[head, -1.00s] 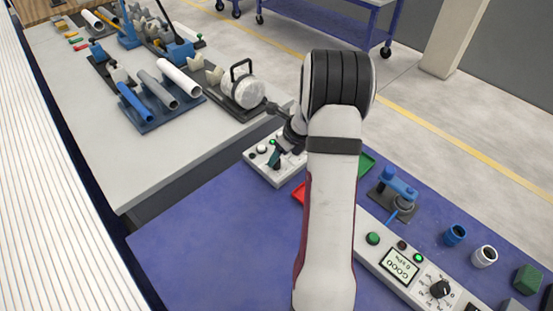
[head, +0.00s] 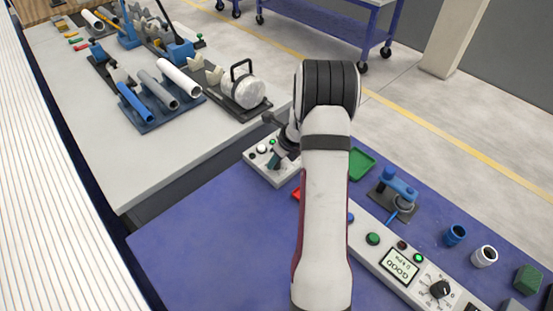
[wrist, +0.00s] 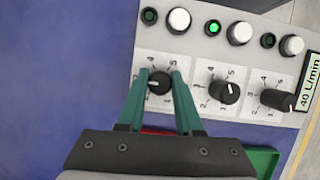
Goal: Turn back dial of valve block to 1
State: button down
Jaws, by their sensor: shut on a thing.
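The valve block (head: 260,165) is a pale panel at the far edge of the blue table, partly hidden by my arm. In the wrist view, the valve block (wrist: 205,62) has three black dials in a row, each with a numbered scale. My gripper (wrist: 159,76) has its teal fingers on both sides of the left dial (wrist: 159,84), closed on it. A white mark shows on the left side of that dial. The middle dial (wrist: 224,93) and the right dial (wrist: 278,100) stand free. In the head view my gripper (head: 279,157) is at the block.
White buttons, small lamps, one lit bright green, and a 40 L/min display (wrist: 310,82) are on the block. A green tray (head: 361,163) and red tray (head: 296,194) lie close by. A control panel (head: 375,255) and blue fixture (head: 398,190) stand to the right.

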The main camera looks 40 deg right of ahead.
jog(key=shift+n, duration=0.3)
jog(key=n+y, duration=0.1)
jog(key=n, duration=0.1)
jog(key=n+y, duration=0.1)
jog(key=n, duration=0.2)
jog(key=shift+g, duration=0.4)
jog(key=n+g+y, duration=0.1)
jog(key=n, duration=0.2)
jog(key=n+g, duration=0.1)
jog(key=n, duration=0.2)
jog(key=shift+n+y, duration=0.4)
jog(key=n+g, duration=0.2)
jog(key=n, duration=0.3)
jog(key=shift+w+n, duration=0.1)
jog(key=shift+n, duration=0.2)
jog(key=n+g, duration=0.2)
jog(key=n, duration=0.3)
jog(key=shift+n, duration=0.6)
jog(key=c, duration=0.6)
grip_release()
